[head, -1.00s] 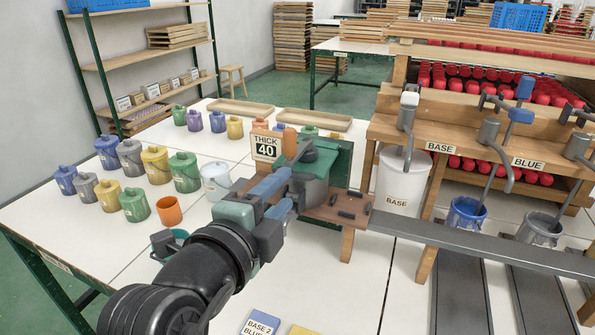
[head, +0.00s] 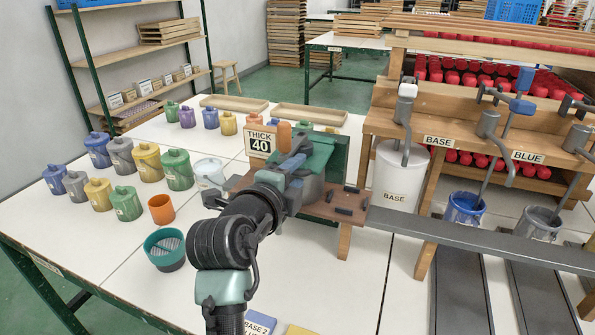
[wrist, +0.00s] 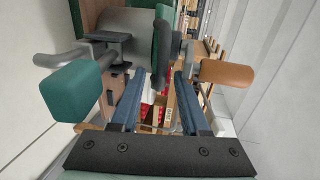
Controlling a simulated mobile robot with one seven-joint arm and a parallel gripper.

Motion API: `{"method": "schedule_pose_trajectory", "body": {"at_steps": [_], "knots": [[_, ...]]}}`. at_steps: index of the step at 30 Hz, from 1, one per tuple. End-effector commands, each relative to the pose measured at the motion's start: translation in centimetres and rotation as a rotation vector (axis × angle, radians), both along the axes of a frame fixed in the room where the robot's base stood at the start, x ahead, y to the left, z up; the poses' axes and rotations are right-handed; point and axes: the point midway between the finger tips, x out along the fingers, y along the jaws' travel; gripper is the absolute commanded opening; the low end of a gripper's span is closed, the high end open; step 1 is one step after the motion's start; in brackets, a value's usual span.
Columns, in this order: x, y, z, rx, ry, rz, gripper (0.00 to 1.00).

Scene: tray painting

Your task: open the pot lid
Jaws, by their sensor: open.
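The pot (head: 312,190) is a grey vessel on a small brown wooden stand, partly hidden behind my arm. My gripper (head: 296,156) is at the near left side of the lid, with blue fingers. In the wrist view my gripper (wrist: 155,76) is open and empty. The green lid (wrist: 162,45) shows nearly edge-on ahead of the gap between the fingers, with the grey pot (wrist: 135,20) left of it and the orange handle (wrist: 226,74) to the right. Contact cannot be told.
A "THICK 40" sign (head: 261,142) stands behind the pot. Several lidded paint cans, an orange cup (head: 162,209) and a teal strainer bowl (head: 166,249) are to the left. A white BASE bucket (head: 398,180) and a dispenser rack (head: 480,130) are to the right. The front white table is mostly clear.

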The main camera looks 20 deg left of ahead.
Motion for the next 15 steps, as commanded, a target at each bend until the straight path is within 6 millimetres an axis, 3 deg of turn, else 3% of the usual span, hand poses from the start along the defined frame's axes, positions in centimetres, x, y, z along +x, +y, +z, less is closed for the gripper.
{"method": "schedule_pose_trajectory", "body": {"at_steps": [13, 15], "knots": [[0.88, -0.06, -0.17, 0.0, 0.0, 0.0, 0.45], [0.88, -0.06, -0.17, 0.0, 0.0, 0.0, 0.33]]}}
